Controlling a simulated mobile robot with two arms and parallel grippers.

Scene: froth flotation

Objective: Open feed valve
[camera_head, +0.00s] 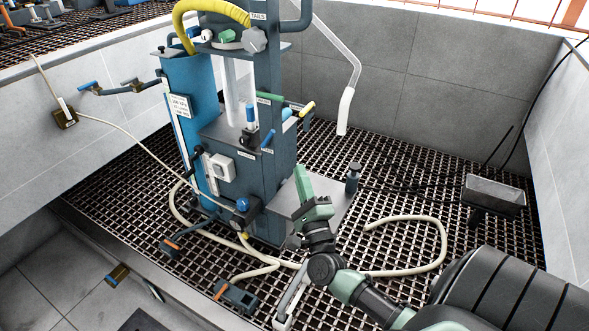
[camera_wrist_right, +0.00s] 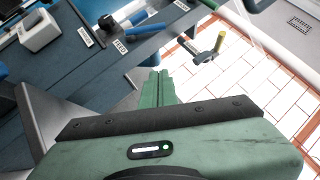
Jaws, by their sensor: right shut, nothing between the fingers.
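The blue flotation machine (camera_head: 276,190) stands on a dark grating and carries several lever valves with coloured handles. A green handle (camera_head: 270,97), a blue handle (camera_head: 268,138) and a yellow handle (camera_head: 307,109) stick out from its column. My right gripper (camera_head: 302,180) is shut and empty, in front of the column and below the handles. In the right wrist view its green fingertips (camera_wrist_right: 157,76) lie together, apart from the blue handle (camera_wrist_right: 145,31) and yellow handle (camera_wrist_right: 219,42). My left gripper is out of view.
A cream hose (camera_head: 440,245) loops over the grating. A small dark bottle (camera_head: 353,178) stands on the grey plate right of the column. A grey metal tray (camera_head: 495,192) is at the right. A clear tube with a white end (camera_head: 345,110) hangs behind the handles.

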